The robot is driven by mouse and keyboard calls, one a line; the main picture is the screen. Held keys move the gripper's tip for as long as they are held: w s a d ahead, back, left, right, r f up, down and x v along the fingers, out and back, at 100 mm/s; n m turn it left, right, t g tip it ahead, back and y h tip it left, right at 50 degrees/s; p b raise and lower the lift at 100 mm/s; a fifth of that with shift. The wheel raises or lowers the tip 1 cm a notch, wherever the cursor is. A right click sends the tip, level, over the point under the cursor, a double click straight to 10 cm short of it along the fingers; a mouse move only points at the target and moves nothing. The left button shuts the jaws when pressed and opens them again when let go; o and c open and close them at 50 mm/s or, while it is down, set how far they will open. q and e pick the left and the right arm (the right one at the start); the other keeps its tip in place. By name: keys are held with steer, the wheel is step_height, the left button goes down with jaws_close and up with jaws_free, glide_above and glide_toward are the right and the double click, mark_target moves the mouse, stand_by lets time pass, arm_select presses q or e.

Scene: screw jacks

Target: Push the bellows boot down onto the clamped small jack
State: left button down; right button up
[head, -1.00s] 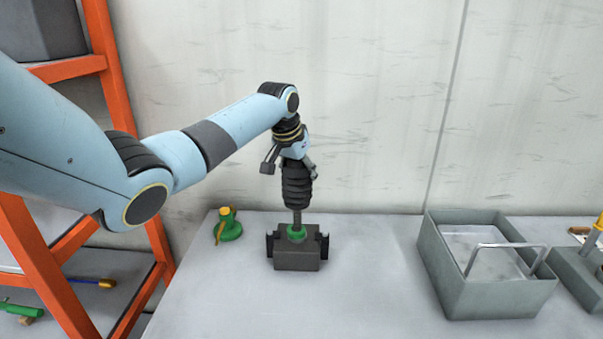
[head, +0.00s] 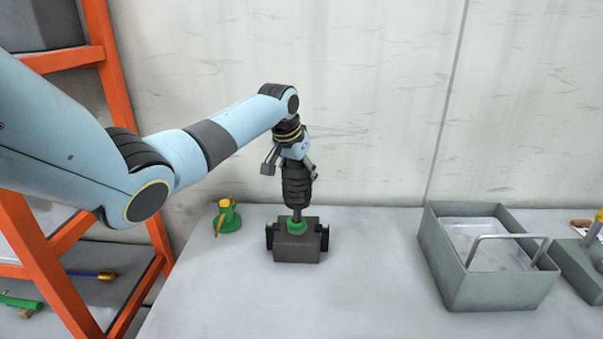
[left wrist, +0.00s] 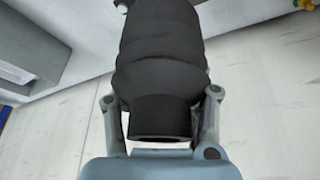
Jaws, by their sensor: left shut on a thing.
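The bellows boot (head: 297,185) is a black ribbed sleeve, upright in the head view, and fills much of the left wrist view (left wrist: 160,60). My left gripper (head: 291,168) is shut on its upper end; both fingers show beside the boot in the left wrist view. The small jack (head: 296,227) has a green body and sits in a dark grey clamp block (head: 297,246) on the bench. Its dark screw stands up from it, and the boot's lower end is around or just over the screw's top, above the green body. My right gripper is not in view.
A second green jack (head: 228,217) with a yellow top stands left of the clamp. A grey open tray (head: 470,290) with a handle is at the right. The bench (head: 370,290) between them is clear. An orange rack (head: 105,70) stands at the left.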

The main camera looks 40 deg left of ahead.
arm_select(q)
steer(key=shift+f, duration=0.55)
steer(key=c, duration=1.3)
jaws_free()
steer(key=shift+s+d, duration=0.1)
steer(key=o, duration=0.6)
steer(key=v, duration=1.2)
